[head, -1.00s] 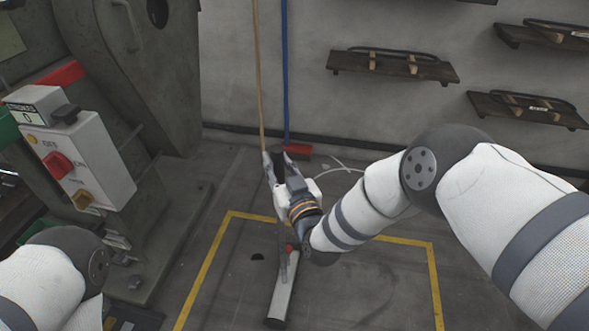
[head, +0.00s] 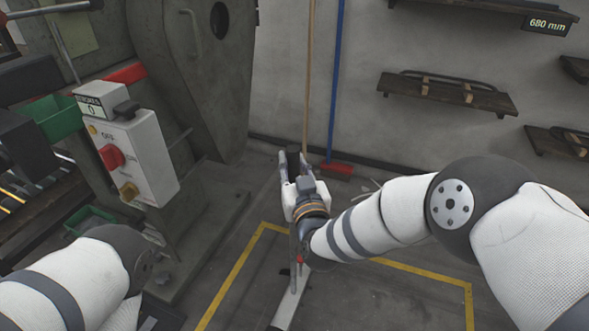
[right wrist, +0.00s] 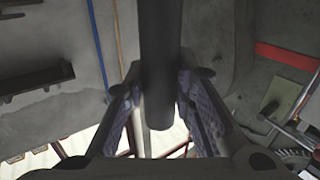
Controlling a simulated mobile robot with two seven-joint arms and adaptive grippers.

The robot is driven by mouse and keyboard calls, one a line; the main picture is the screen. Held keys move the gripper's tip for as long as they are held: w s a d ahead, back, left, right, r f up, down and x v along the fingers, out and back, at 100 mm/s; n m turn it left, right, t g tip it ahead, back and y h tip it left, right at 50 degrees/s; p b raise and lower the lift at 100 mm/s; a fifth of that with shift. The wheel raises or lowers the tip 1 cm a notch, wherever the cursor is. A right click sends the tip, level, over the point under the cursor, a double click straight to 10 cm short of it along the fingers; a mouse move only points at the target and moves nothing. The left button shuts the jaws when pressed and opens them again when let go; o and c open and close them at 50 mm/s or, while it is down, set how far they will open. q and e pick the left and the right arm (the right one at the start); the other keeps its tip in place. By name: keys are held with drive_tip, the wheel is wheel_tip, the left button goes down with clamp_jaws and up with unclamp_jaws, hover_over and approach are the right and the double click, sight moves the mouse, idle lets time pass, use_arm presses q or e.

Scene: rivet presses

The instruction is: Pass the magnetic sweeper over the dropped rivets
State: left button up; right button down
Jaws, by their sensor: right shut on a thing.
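The magnetic sweeper (head: 289,303) has a pale bar at floor level at the bottom of the head view, with a thin shaft rising to my right gripper (head: 290,172). My right gripper is shut on its dark handle. The handle (right wrist: 160,60) also shows in the right wrist view, between the two padded fingers. My right forearm and the gripper hide part of the sweeper. I cannot make out the dropped rivets on the floor in these views. My left arm shows at the lower left of the head view, but its gripper is out of view.
A grey press (head: 190,75) with a white control box (head: 130,155) stands at the left. Yellow floor tape (head: 235,275) marks an area around the sweeper. A red broom head (head: 337,170) rests near the wall. Shelves (head: 445,95) hang at the right.

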sight(293, 143)
use_arm(q)
drive_tip(key=shift+t, duration=0.4)
drive_tip(key=shift+p+v, duration=2)
drive_tip(key=shift+v, duration=0.2)
use_arm(e)
drive_tip(key=shift+r, duration=3.35)
